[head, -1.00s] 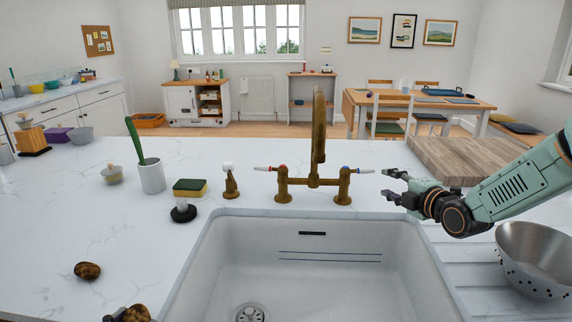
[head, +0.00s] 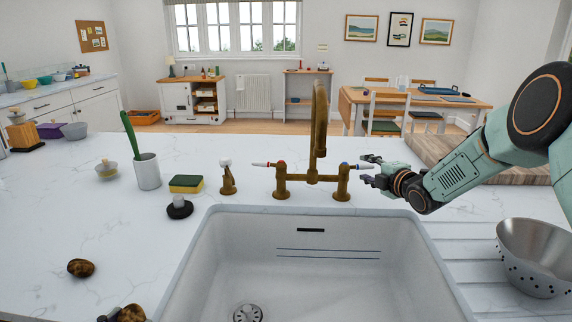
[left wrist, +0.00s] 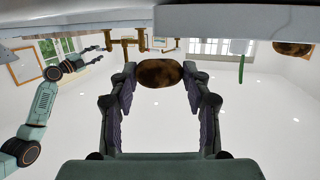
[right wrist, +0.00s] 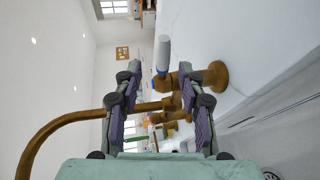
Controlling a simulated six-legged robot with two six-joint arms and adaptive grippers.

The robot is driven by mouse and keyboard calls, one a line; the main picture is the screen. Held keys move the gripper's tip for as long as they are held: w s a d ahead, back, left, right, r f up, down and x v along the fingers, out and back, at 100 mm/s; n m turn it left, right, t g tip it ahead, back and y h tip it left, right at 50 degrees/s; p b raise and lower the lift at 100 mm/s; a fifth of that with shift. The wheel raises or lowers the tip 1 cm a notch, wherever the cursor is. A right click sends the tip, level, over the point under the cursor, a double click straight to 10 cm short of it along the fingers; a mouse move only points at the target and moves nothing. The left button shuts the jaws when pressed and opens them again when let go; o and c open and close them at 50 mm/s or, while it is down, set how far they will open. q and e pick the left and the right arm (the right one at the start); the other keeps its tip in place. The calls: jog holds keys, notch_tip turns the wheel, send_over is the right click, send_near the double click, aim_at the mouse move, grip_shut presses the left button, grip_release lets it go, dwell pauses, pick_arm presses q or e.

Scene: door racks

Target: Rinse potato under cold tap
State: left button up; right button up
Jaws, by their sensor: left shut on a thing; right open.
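A brown potato (left wrist: 160,73) is held between the fingertips of my left gripper (left wrist: 160,80). In the head view this potato (head: 132,313) shows only partly at the bottom left edge, beside part of my left gripper (head: 110,315). The brass tap (head: 319,130) stands behind the white sink (head: 310,265). Its right handle, the blue-marked cold one (head: 345,165), has a white lever pointing right. My right gripper (head: 370,169) is open at that lever's end. In the right wrist view the white lever (right wrist: 163,52) lies between and beyond the open fingertips (right wrist: 160,75). I see no water running.
Another potato (head: 81,268) lies on the counter left of the sink. A sponge (head: 186,184), a white cup with a green brush (head: 147,172) and a brass dispenser (head: 227,180) stand left of the tap. A metal colander (head: 535,258) sits on the right drainer.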

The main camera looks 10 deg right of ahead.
aim_at(364, 167)
jog(key=w, duration=0.2)
jog(key=w+f, duration=0.1)
jog(key=shift+d+f, duration=0.1)
jog(key=shift+d, duration=0.15)
jog(key=shift+w+a+f, duration=0.1)
jog(key=shift+w, duration=0.2)
jog(key=shift+w+a, duration=0.15)
jog(key=shift+a, duration=0.15)
jog(key=shift+s+r, duration=0.2)
jog(key=shift+r, duration=0.1)
jog(key=shift+w+d+f, duration=0.2)
jog(key=shift+d+f, duration=0.05)
jog(key=c, duration=0.3)
jog(key=shift+a+r, duration=0.1)
jog(key=shift+a, duration=0.1)
jog(key=c, duration=0.3)
jog(key=shift+s+d, duration=0.1)
jog(key=shift+d, duration=0.05)
grip_shut()
